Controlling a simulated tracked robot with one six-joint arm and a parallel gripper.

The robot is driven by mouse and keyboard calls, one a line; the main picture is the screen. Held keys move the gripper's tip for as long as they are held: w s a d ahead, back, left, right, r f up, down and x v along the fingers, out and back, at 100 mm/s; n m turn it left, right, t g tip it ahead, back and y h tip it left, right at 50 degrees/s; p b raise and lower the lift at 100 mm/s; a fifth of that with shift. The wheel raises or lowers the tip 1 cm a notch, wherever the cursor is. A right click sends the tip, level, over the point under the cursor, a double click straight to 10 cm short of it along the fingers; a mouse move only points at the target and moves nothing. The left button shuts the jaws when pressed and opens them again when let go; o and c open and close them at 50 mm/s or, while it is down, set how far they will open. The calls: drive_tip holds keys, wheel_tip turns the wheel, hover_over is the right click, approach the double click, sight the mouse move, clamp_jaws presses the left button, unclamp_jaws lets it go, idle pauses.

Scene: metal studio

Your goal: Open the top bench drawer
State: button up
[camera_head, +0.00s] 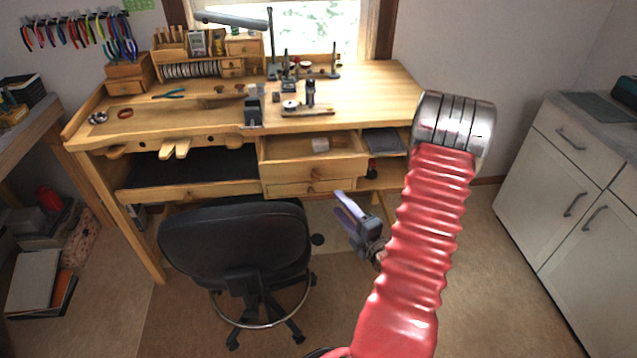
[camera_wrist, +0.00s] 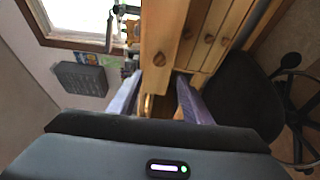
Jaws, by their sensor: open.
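The top bench drawer (camera_head: 315,173) is pulled out from the wooden bench, with its inside and a small pale box (camera_head: 320,145) showing. In the wrist view its front (camera_wrist: 166,25) stands out, turned sideways, with a round wooden knob (camera_wrist: 160,60). My gripper (camera_head: 342,207) is open and empty, to the lower right of the drawer in the head view. In the wrist view the knob lies just beyond the gap between its fingertips (camera_wrist: 158,78), and the fingers appear apart from it.
A narrower drawer (camera_head: 292,188) sits shut below. A black stool (camera_head: 237,245) stands left of my gripper, close to the bench. Tools crowd the bench top (camera_head: 370,90). A white cabinet (camera_head: 560,190) stands at right. Carpet (camera_head: 490,300) is clear before it.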

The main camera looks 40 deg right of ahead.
sight(316, 179)
drive_tip(key=x, duration=1.2)
drive_tip(key=shift+w, duration=0.3)
drive_tip(key=shift+c, duration=0.7)
clamp_jaws()
drive_tip(key=shift+f, duration=0.1)
